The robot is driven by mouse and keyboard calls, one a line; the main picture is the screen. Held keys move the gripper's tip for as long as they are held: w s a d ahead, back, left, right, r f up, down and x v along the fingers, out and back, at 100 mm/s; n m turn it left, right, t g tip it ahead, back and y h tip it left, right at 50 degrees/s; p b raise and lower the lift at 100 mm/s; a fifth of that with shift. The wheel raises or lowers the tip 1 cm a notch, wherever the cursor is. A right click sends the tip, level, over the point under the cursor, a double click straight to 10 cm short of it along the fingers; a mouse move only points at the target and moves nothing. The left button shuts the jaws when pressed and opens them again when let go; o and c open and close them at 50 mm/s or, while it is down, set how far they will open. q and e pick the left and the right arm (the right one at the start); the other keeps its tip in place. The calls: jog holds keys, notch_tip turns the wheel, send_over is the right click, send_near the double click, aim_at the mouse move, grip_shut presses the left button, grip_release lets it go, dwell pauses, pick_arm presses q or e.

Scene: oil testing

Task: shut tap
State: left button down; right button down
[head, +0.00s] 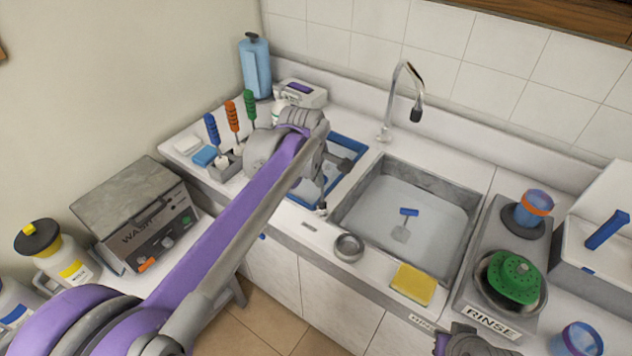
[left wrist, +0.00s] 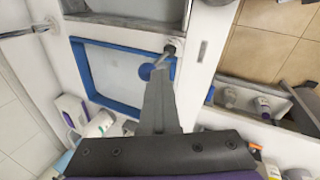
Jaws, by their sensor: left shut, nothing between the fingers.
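A small tap with a round blue knob (left wrist: 147,72) and a short metal stem stands at the edge of the blue-rimmed basin (left wrist: 105,107) in the left wrist view. My left gripper (left wrist: 160,78) is shut and empty, with its tip beside the knob; I cannot tell whether they touch. In the head view my left gripper (head: 322,190) points down over the front of the blue-rimmed basin (head: 347,142) and hides much of it. A tall curved chrome faucet (head: 394,95) stands behind the grey sink; no stream shows from it.
The grey sink (head: 462,262) holds liquid and a blue-handled tool (head: 408,212). A metal bowl (head: 349,247) and yellow sponge (head: 413,284) sit on its front edge. Screwdriver-like tools (head: 232,116) stand left of my arm. A WASH machine (head: 140,215) is at left.

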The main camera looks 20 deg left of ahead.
pick_arm(q)
jog(key=shift+s+a+f, duration=0.25)
jog(key=shift+s+f, duration=0.15)
jog(key=shift+s, duration=0.25)
